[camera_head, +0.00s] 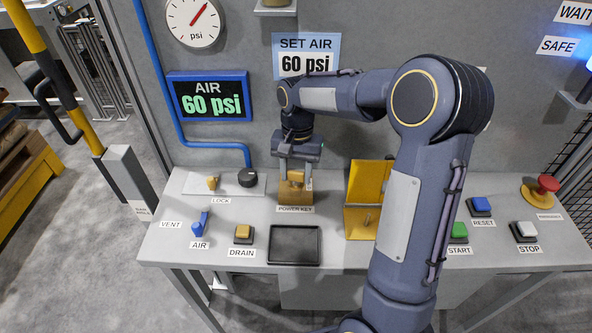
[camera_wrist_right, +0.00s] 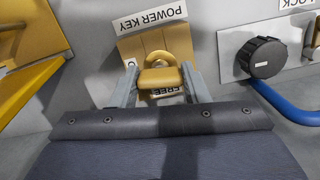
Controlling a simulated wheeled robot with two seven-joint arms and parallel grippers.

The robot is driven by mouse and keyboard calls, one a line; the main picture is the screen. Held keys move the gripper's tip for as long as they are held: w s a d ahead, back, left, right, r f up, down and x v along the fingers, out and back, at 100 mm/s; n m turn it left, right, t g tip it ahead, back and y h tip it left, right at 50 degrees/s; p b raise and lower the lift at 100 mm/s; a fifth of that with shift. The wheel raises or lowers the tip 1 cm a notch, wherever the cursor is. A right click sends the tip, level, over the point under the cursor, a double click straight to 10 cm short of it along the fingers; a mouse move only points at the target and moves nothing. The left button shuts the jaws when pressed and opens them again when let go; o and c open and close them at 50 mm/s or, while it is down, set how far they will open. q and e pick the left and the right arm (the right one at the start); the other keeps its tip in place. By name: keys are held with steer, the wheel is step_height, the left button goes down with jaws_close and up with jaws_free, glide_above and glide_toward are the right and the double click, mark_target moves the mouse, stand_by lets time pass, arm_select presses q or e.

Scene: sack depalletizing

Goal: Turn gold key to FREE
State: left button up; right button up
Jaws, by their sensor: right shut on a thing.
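The gold key (camera_wrist_right: 160,78) sits in the tan power key block (camera_wrist_right: 140,45) in the right wrist view. A FREE label shows just below the key, partly covered by it. My right gripper (camera_wrist_right: 160,92) has a grey finger on each side of the key and is shut on it. In the head view the right gripper (camera_head: 296,168) points down over the power key block (camera_head: 295,193), above the POWER KEY label (camera_head: 295,209). The exact angle of the key is hard to tell. My left gripper is not in view.
A yellow hinged cover (camera_head: 368,185) stands right of the key block. A black tray (camera_head: 294,245) lies in front. A black knob (camera_head: 248,177) and blue air lever (camera_head: 200,224) are to the left. START, RESET and STOP buttons and a red mushroom button (camera_head: 546,186) are right.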

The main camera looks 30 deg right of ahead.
steer(key=shift+r+n+p, duration=0.1)
steer(key=shift+n+p, duration=0.3)
steer(key=shift+n, duration=1.6)
steer(key=shift+h, duration=0.3)
steer(key=shift+n+p, duration=0.35)
steer(key=shift+n, duration=0.05)
steer(key=shift+m, duration=0.8)
steer(key=o, duration=1.1)
